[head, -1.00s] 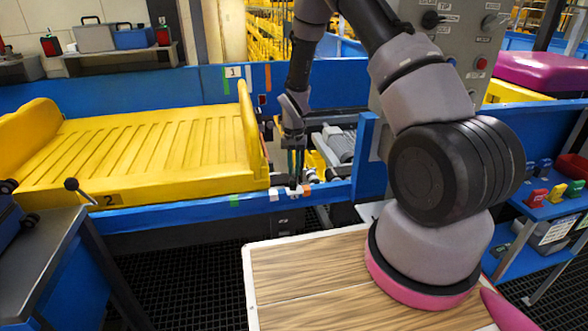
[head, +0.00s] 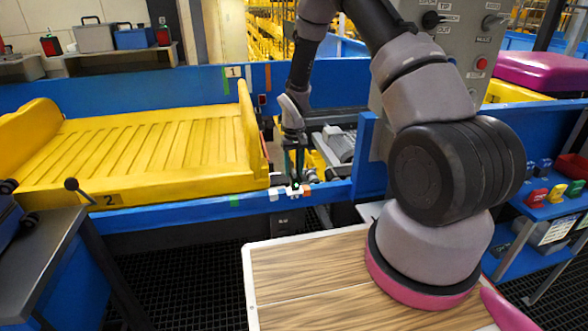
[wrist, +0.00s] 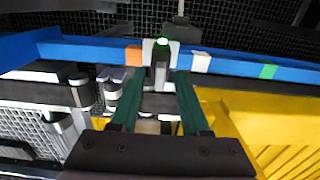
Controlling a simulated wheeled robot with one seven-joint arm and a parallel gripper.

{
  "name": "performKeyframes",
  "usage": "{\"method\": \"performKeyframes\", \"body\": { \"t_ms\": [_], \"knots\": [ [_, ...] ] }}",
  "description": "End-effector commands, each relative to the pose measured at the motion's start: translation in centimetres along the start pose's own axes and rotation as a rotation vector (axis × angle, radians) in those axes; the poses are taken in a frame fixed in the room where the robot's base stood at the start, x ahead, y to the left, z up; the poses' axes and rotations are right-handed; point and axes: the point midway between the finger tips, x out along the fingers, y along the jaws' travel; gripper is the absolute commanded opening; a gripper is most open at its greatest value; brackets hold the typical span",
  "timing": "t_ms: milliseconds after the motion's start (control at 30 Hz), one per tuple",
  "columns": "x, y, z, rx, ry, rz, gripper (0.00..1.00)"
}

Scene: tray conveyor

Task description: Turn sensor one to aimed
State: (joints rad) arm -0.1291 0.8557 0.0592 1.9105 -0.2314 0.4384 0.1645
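The sensor (wrist: 160,72) is a small grey upright body in front of a white piece on the front blue rail, with a lit green light on top. In the head view the sensor (head: 295,188) is small, and its green light shows just below my fingertips. My gripper (wrist: 159,74) points at it, with one dark green finger on each side and some space visible between them. In the head view my gripper (head: 297,176) is low at the rail, right of the yellow tray. Whether a finger touches the sensor cannot be told.
The yellow tray (head: 160,182) fills the conveyor on the left. Orange (wrist: 133,55), white (wrist: 200,62) and green (wrist: 268,71) marks sit along the blue rail (wrist: 230,66). A grey control panel (head: 455,60) stands behind my arm. A wood-topped surface (head: 310,285) lies in front.

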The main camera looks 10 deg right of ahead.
Motion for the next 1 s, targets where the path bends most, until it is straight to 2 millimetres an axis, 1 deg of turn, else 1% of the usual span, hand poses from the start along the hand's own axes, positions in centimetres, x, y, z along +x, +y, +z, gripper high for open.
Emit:
{"method": "performKeyframes", "body": {
  "t_ms": [233,367,467,600,733,833,1000],
  "knots": [
    [-0.1,0.0,0.0,0.001,0.0,0.0,0.45],
    [-1.0,0.0,-0.1,0.001,0.002,0.0,0.45],
    [-2.6,0.0,-0.1,0.001,0.004,0.0,0.45],
    [-5.6,0.0,-0.1,0.001,0.005,0.0,0.45],
    [-8.1,0.0,-0.1,0.001,0.004,0.0,0.45],
    [-9.5,0.0,-0.1,0.0,0.003,0.0,0.45],
    [-10.7,0.0,0.0,0.0,0.001,0.0,0.45]
  ]
}}
